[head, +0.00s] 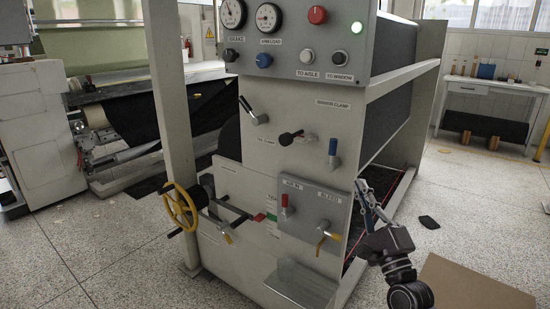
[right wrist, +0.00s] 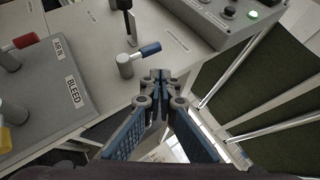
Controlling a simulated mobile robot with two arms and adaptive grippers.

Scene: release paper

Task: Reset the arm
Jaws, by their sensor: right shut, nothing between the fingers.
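My right gripper (head: 364,190) is in front of the right edge of the grey machine (head: 312,118). It points up from the lower right, with its fingers closed and nothing held. In the right wrist view its fingertips (right wrist: 160,76) meet. A blue-handled lever (head: 333,148) is on the panel above and left of the gripper. It also shows in the right wrist view (right wrist: 148,50), beyond the fingertips and apart from them. The plate with the red AIR IN lever (head: 287,206) and yellow BLEED lever (head: 324,240) is left of the gripper. My left gripper is out of view.
A yellow handwheel (head: 179,208) sticks out at the machine's left. Gauges and buttons fill the upper console (head: 290,40). A cardboard sheet (head: 470,287) and a small dark item (head: 429,222) lie on the floor at right. A white table (head: 495,88) stands behind.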

